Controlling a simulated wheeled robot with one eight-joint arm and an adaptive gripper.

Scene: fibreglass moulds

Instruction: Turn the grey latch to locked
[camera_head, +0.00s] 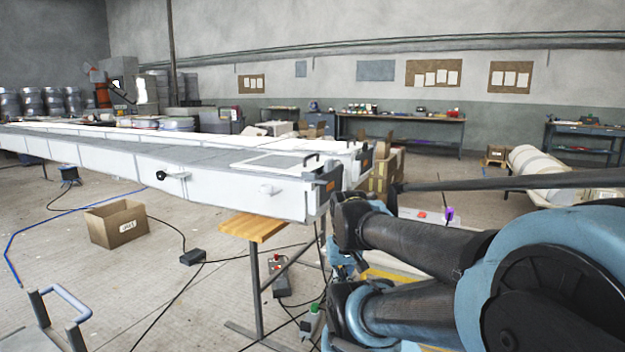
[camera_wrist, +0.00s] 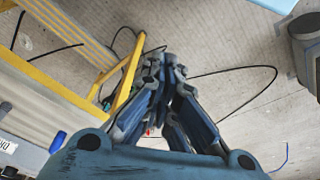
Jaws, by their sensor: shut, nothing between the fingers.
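A small pale grey fitting (camera_head: 269,189), which may be the grey latch, sits on the side wall of the long white mould (camera_head: 215,190) in the head view. It is too small to tell whether it is locked. A black knob-like fitting (camera_head: 172,176) is farther left on the same wall. My gripper (camera_wrist: 164,62) is shut and empty in the wrist view, with its fingertips together above the concrete floor. No latch shows near the fingers there. In the head view my arm is at the right, apart from the pale fitting, and I cannot make out the fingers.
A wooden-topped stand (camera_head: 253,227) is under the mould's near end. A cardboard box (camera_head: 117,223) and dark cables lie on the floor. A yellow frame (camera_wrist: 128,75) stands left of my fingers.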

